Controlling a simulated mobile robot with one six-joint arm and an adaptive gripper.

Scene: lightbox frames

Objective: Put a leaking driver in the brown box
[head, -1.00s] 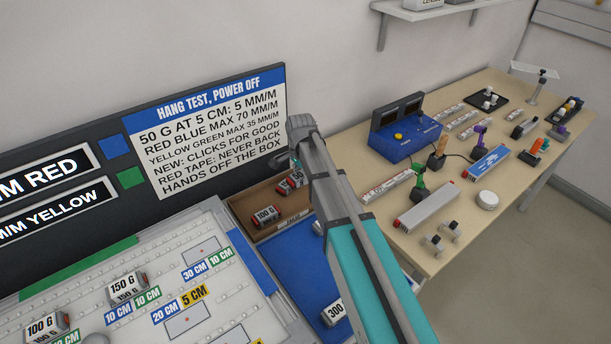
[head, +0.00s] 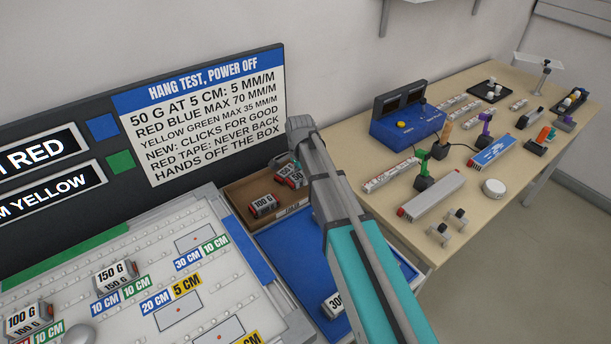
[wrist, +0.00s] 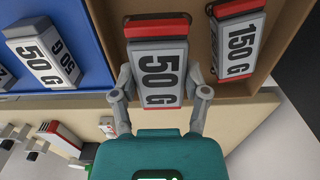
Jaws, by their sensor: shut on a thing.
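My gripper (wrist: 158,84) is shut on a grey block with a red band marked 50 G (wrist: 160,58), its fingers on both sides. In the head view this block (head: 291,178) shows beside my arm at the brown box (head: 286,201); my arm hides part of it. In the wrist view the block is over or inside the brown box (wrist: 262,88); I cannot tell if it touches the floor. No leak shows on either block.
A sign board (head: 205,115) stands behind. The wooden bench (head: 345,150) at right holds a blue instrument (head: 405,128) and tools.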

